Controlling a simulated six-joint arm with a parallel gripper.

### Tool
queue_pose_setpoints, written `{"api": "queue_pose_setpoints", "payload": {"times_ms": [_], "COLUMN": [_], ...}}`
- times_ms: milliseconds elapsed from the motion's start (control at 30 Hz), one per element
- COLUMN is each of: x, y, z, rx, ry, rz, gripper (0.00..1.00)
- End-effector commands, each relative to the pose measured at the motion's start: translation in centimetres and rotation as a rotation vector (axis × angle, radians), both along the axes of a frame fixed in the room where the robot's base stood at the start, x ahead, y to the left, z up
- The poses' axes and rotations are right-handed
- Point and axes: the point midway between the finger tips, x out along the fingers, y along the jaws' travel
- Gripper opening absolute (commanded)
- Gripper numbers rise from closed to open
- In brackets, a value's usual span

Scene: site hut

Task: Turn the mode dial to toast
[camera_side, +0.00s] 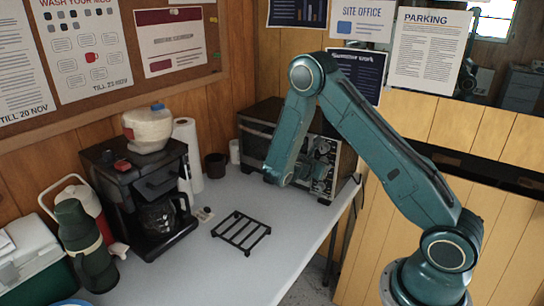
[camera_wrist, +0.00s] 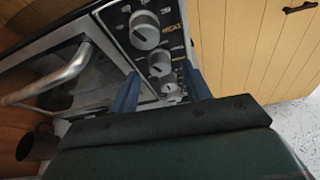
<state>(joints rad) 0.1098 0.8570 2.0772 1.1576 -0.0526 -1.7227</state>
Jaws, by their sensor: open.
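The toaster oven (camera_side: 262,126) stands at the back right end of the table, its dial panel (camera_side: 322,178) partly behind my gripper. In the wrist view the panel carries a large dial (camera_wrist: 145,30), a middle dial (camera_wrist: 160,63) and a smaller one (camera_wrist: 170,88). Yellow lettering that looks like "HEAT" is beside the large dial; the other markings are too small to read, so I cannot tell which is the mode dial. My gripper (camera_wrist: 160,72) is open, its blue fingers on either side of the middle and small dials. I cannot tell whether they touch anything.
The oven's door handle (camera_wrist: 55,80) sticks out beside the panel. A black wire rack (camera_side: 241,232) lies on the white table (camera_side: 205,275). A coffee maker (camera_side: 125,185), green flask (camera_side: 85,250) and paper roll (camera_side: 188,150) stand to the left. The table's middle is mostly clear.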

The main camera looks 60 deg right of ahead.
Motion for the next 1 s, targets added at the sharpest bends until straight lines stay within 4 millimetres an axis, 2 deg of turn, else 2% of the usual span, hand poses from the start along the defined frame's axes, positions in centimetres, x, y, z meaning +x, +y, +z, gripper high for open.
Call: {"api": "queue_pose_setpoints", "payload": {"times_ms": [233,567,600,800,833,1000], "x": [0.1,0.1,0.1,0.1,0.1,0.1], "y": [-1.8,-2.1,-2.1,-2.0,-2.0,-2.0], "z": [-0.7,-0.8,-0.8,-0.8,-0.8,-0.8], "rx": [-0.001,0.0,0.0,0.0,0.0,0.0], "ry": [0.001,0.0,0.0,0.001,0.001,-0.003], "rz": [0.0,0.001,0.001,0.001,0.001,0.001], "gripper": [0.48,0.48,0.46,0.07,0.03,0.03]}}
